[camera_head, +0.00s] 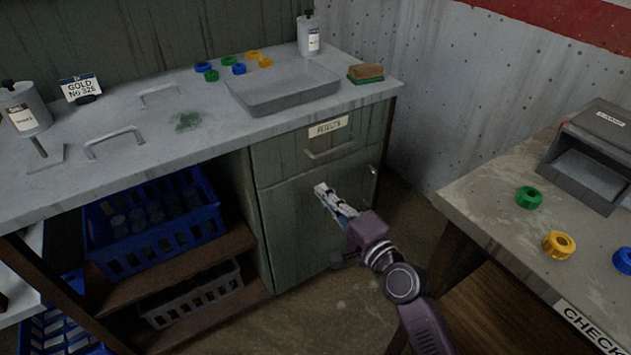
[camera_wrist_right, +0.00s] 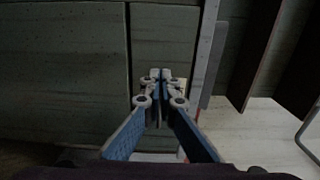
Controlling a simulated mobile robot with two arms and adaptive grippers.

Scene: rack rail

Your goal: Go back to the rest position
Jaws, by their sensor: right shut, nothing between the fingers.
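My right gripper (camera_head: 324,192) is shut and empty in front of the lower green cabinet door (camera_head: 290,222), below the drawer labelled "REJECTS" (camera_head: 318,146). In the right wrist view the gripper's fingertips (camera_wrist_right: 160,76) are pressed together with nothing between them. Cabinet panels (camera_wrist_right: 60,80) show behind the fingers there. Whether the gripper touches the cabinet I cannot tell. My left gripper shows in neither view.
The counter (camera_head: 205,130) holds a grey tray (camera_head: 285,98), several coloured rings, a sponge (camera_head: 366,75) and bottles. A blue crate (camera_head: 135,262) sits on the shelf below. At the right, a table (camera_head: 490,215) carries rings and a grey bin (camera_head: 590,180). Floor shows between them.

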